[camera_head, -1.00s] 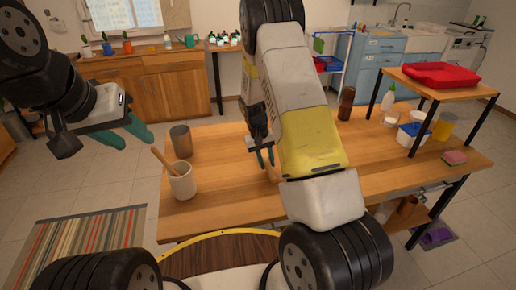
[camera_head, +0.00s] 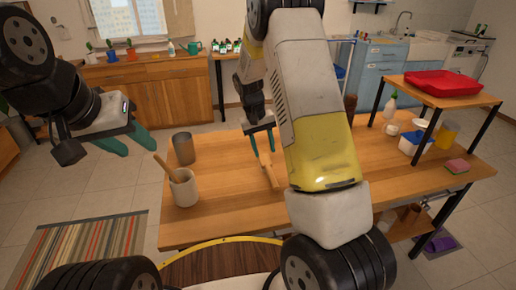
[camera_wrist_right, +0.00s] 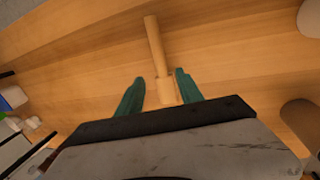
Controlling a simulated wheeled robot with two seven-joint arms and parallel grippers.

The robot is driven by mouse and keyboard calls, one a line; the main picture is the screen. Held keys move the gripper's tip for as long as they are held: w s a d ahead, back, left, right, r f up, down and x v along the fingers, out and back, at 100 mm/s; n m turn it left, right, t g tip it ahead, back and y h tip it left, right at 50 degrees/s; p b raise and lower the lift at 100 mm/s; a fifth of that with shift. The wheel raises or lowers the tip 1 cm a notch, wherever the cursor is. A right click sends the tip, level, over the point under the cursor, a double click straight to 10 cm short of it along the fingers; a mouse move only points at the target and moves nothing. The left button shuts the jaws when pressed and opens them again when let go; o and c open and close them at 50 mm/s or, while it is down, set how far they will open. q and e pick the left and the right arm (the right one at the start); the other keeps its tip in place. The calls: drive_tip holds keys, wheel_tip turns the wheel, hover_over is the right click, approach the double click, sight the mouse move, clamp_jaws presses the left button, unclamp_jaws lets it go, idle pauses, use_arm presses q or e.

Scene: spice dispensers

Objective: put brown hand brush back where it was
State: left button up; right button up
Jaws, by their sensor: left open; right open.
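The brown hand brush (camera_head: 269,172), a light wooden piece, is on the table (camera_head: 225,215), its near end pointing toward me. My right gripper (camera_head: 262,146) is open over its far end. In the right wrist view the brush (camera_wrist_right: 155,48) shows a slim handle and a wider block between the two green fingers of the right gripper (camera_wrist_right: 160,78). There are gaps beside the block, and part of it is hidden by the gripper body. My left gripper (camera_head: 128,143) is open and empty, left of the table in the air.
A pale crock (camera_head: 184,190) with a wooden handle in it and a dark canister (camera_head: 183,149) stand on the left. A low stand (camera_head: 440,92) holding a red tray (camera_head: 442,83) is on the right, near a pink sponge (camera_head: 457,166). The table's front middle is clear.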

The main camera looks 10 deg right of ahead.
drive_tip(key=s+r+t+y, duration=0.2)
drive_tip(key=s+r, duration=0.3)
drive_tip(key=r, duration=0.7)
drive_tip(key=s+a+r+t, duration=0.1)
drive_tip(key=s+r, duration=0.3)
drive_tip(key=s, duration=0.3)
drive_tip(key=s+a+r+t+y, duration=0.1)
drive_tip(key=s+r+t, duration=0.1)
drive_tip(key=s+r, duration=0.2)
drive_tip(key=s+r+t+y, duration=0.1)
drive_tip(key=s+r, duration=0.3)
drive_tip(key=s, duration=0.7)
drive_tip(key=shift+a+r+t, duration=0.25)
drive_tip(key=shift+a+t, duration=0.15)
drive_tip(key=shift+t, duration=0.1)
